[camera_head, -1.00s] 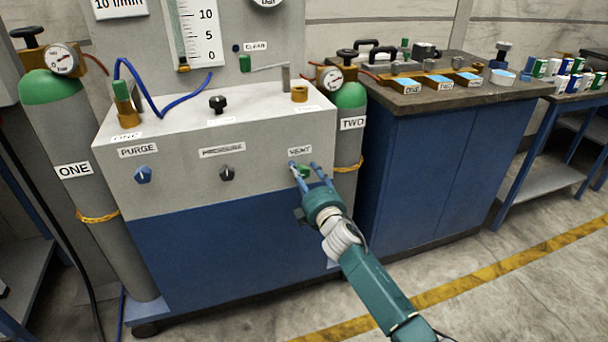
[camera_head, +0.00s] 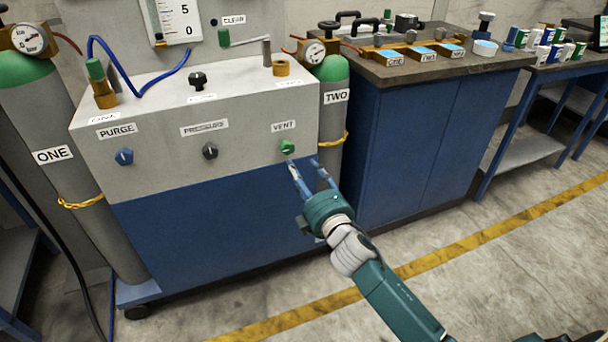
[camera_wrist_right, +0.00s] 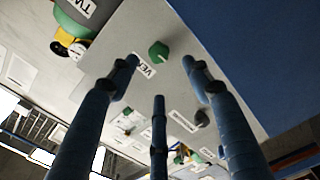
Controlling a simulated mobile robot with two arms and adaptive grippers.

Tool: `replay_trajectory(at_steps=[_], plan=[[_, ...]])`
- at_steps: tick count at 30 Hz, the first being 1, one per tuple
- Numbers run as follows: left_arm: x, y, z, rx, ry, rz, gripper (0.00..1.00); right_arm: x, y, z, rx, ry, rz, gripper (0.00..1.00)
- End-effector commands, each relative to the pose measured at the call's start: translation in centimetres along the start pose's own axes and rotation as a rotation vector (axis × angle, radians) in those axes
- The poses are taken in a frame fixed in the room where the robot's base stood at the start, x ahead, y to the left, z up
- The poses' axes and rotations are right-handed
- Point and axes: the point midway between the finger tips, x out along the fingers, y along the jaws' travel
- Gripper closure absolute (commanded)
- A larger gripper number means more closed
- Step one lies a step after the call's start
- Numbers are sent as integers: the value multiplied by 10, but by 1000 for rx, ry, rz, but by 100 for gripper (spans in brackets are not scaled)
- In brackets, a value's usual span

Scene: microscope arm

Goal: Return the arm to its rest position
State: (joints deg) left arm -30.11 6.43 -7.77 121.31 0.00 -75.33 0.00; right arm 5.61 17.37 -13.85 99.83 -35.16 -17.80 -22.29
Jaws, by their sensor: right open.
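My right gripper (camera_head: 302,164) is open and empty in the head view, just below and in front of the green VENT knob (camera_head: 287,147) on the grey panel. In the right wrist view its blue fingers (camera_wrist_right: 160,75) are spread, with the green knob (camera_wrist_right: 158,50) beyond them and apart from them. The teal and white arm reaches in from the lower right. My left gripper is not in view.
Cylinder TWO (camera_head: 330,110) stands close to the right, cylinder ONE (camera_head: 60,170) at left. A blue workbench (camera_head: 415,140) stands further right. Floor in front is clear.

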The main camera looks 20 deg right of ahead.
Motion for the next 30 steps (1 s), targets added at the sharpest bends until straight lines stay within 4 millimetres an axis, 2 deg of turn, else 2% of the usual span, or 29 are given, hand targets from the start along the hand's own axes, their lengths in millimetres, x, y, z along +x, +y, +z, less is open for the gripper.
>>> replay_trajectory(at_steps=[4,16,19,20,23,26,30], plan=[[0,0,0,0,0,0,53,-7,0,0,-1,-1,0,51],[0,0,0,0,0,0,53,-8,1,0,0,-1,1,51],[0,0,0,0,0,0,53,-12,-7,4,27,-20,-18,51],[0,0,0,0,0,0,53,-16,-14,8,49,-35,-32,51],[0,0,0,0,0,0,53,-38,-48,26,170,-126,-116,51],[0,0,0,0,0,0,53,-79,-101,47,341,-266,-244,51],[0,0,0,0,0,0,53,-154,-175,65,576,-483,-436,51]])
